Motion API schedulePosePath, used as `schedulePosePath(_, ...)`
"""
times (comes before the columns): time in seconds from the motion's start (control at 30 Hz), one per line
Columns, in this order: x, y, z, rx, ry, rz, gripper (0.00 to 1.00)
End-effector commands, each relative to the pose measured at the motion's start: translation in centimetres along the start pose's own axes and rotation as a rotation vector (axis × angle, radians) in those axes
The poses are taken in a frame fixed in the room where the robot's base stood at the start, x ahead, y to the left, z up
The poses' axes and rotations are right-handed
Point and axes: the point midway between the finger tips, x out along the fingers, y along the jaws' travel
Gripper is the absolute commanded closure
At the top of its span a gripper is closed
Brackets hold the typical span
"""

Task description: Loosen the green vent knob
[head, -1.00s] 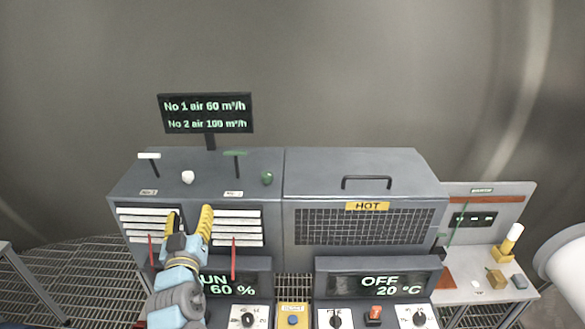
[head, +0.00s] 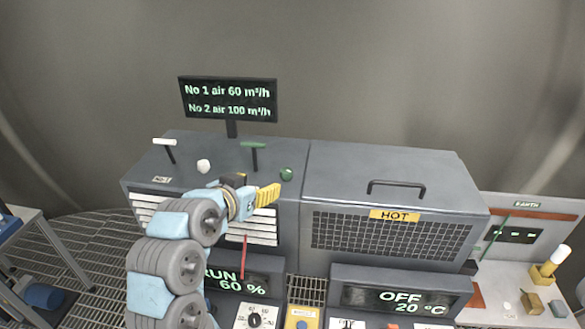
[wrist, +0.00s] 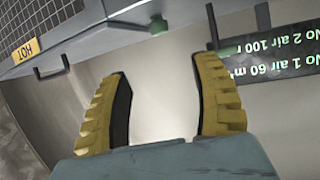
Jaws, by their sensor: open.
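The green vent knob (head: 286,174) is a small round knob on top of the left grey cabinet (head: 222,150), near that cabinet's right edge. A green T-handle (head: 253,150) stands to its left. My gripper (head: 258,189) is at the cabinet's front top edge, just in front and to the left of the knob in the head view. Its yellow fingers are apart and hold nothing. In the wrist view, the green knob (wrist: 158,24) shows beyond the open fingers (wrist: 161,72), between them and not touching. The green T-handle (wrist: 229,51) is beside the right finger there.
A white knob (head: 204,166) and a white T-handle (head: 165,142) stand farther left on the cabinet. A display post (head: 229,99) rises behind. The cabinet marked HOT (head: 395,190) adjoins on the right. A side bench (head: 520,300) holds small items.

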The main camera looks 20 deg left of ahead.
Motion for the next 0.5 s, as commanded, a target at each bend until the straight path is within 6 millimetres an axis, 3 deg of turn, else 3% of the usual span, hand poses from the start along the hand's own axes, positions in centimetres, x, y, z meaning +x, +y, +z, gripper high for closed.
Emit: schedulePosePath(0.5,7.7,0.2,-0.2,-0.002,-0.002,0.003,0.36)
